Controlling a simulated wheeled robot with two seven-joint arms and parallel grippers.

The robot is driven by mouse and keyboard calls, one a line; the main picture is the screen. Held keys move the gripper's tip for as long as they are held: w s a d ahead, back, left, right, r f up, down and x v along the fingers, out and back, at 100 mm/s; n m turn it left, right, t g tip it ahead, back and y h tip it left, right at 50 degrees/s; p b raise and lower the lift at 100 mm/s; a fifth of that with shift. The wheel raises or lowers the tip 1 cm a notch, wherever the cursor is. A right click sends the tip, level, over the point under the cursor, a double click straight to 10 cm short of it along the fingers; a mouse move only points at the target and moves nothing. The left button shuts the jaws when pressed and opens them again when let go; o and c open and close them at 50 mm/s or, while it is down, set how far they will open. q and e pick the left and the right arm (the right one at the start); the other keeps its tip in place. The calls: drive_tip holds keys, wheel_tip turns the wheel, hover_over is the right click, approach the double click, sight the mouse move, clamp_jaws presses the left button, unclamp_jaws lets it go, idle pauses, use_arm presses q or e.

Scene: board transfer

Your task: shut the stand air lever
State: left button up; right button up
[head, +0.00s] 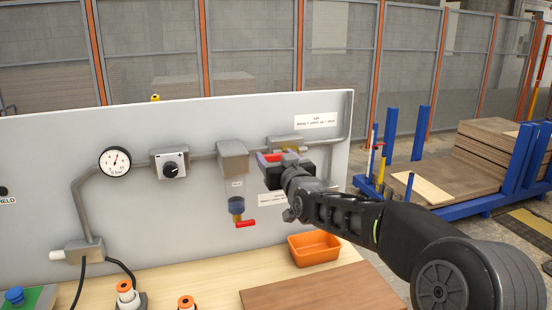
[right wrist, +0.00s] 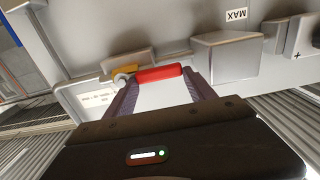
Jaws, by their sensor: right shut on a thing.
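The red stand air lever (head: 270,157) is on the upper right of the grey panel, by the pipe and below a white label. It is partly hidden by my right gripper (head: 284,162), which reaches it from the right. In the right wrist view the red lever handle (right wrist: 160,74) lies crosswise between the two fingers of my right gripper (right wrist: 163,92), which is shut on it. A grey pivot and a yellowish part show at the handle's left end there. My left gripper is not in view.
A grey box (head: 232,157), a blue bowl with a second red handle (head: 245,223), a black knob (head: 171,169) and a gauge (head: 115,162) are left of the lever. An orange bin (head: 314,248) and a brown board (head: 322,289) lie below on the bench.

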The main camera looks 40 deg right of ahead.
clamp_jaws()
idle(0.4)
